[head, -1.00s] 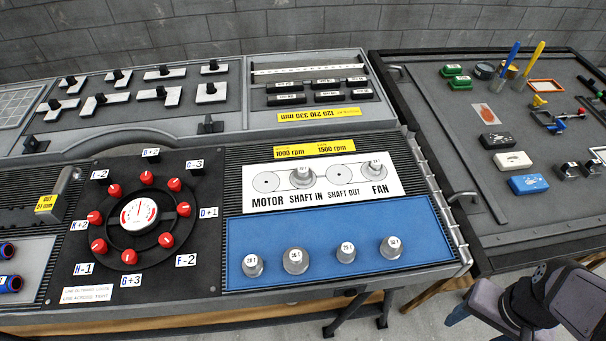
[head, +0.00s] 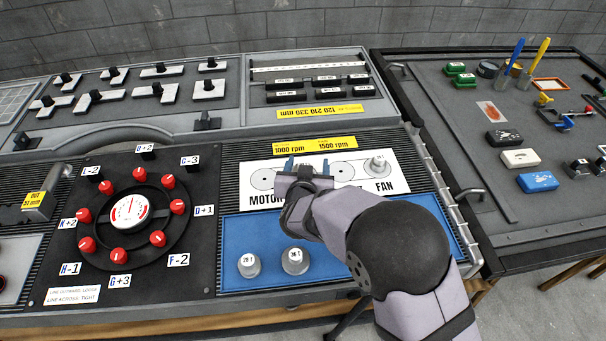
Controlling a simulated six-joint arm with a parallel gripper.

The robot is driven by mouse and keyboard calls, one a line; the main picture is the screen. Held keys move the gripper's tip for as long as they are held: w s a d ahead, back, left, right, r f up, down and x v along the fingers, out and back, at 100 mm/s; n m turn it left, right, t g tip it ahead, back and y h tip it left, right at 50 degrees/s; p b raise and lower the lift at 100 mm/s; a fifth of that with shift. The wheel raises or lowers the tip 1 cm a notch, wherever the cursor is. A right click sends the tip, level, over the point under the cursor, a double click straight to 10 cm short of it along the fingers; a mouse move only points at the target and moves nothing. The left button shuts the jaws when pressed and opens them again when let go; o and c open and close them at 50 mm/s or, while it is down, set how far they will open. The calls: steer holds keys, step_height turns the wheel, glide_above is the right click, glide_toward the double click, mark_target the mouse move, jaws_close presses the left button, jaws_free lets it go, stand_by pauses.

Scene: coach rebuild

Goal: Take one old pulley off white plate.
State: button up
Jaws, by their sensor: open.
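The white plate (head: 258,197) lies on the bench with marked spots MOTOR, SHAFT IN, SHAFT OUT and FAN. A grey pulley (head: 378,166) stands upright on its FAN end. My gripper (head: 307,166) is open over the SHAFT IN spot, its blue-grey fingertips apart left and right. It hides most of that spot, so I cannot tell whether a pulley sits between the fingers. The MOTOR and SHAFT OUT circles show no pulley.
The blue mat (head: 330,280) in front of the plate holds grey pulleys, two of them visible, one being the left pulley (head: 248,265). My arm covers the mat's right part. A dial with red knobs (head: 130,212) is at left. Yellow rpm labels (head: 315,144) lie behind the plate.

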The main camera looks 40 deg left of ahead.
mark_target(304, 163)
steer(key=shift+s+a+f, duration=0.2)
steer(key=shift+a+f, duration=0.1)
steer(key=shift+f, duration=0.15)
steer(key=shift+s+a+f, duration=0.2)
steer(key=shift+a+f, duration=0.1)
steer(key=shift+f, duration=0.15)
steer(key=shift+w, duration=0.1)
steer(key=shift+x, duration=1.15)
steer(key=shift+p+x, duration=0.95)
steer(key=shift+x, duration=1.45)
steer(key=shift+f, duration=0.1)
steer(key=shift+c, duration=0.5)
steer(key=shift+d+f, duration=0.1)
jaws_close()
